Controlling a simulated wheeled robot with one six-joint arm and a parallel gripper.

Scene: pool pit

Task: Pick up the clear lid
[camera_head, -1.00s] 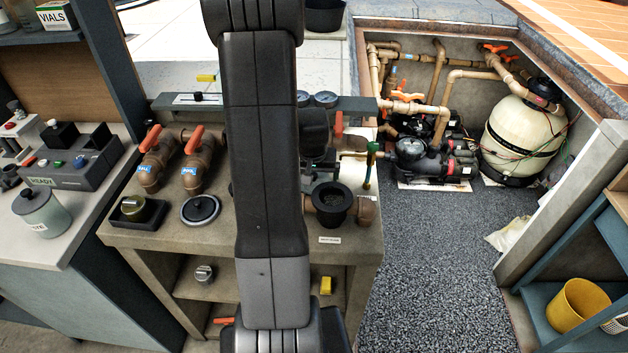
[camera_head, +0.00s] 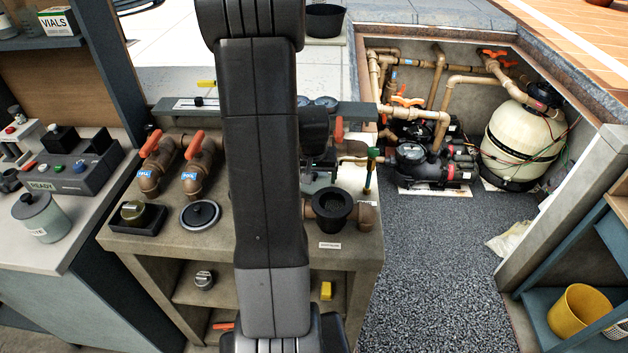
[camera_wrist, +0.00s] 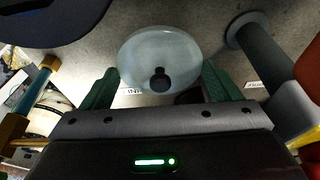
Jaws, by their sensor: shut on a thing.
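The clear lid (camera_wrist: 158,45) is a pale, translucent round disc with a small dark knob on its near side. In the wrist view it sits between the two green fingers of my gripper (camera_wrist: 160,88), which is shut on it. A grey surface with partly hidden printed labels lies behind the lid. In the head view my own arm covers the middle of the bench, and I cannot make out the lid clearly there.
A teal-and-brass rod (camera_wrist: 36,88) stands left of my gripper. A grey pipe (camera_wrist: 268,70) is at right. Gravel floor (camera_head: 430,270) is open.

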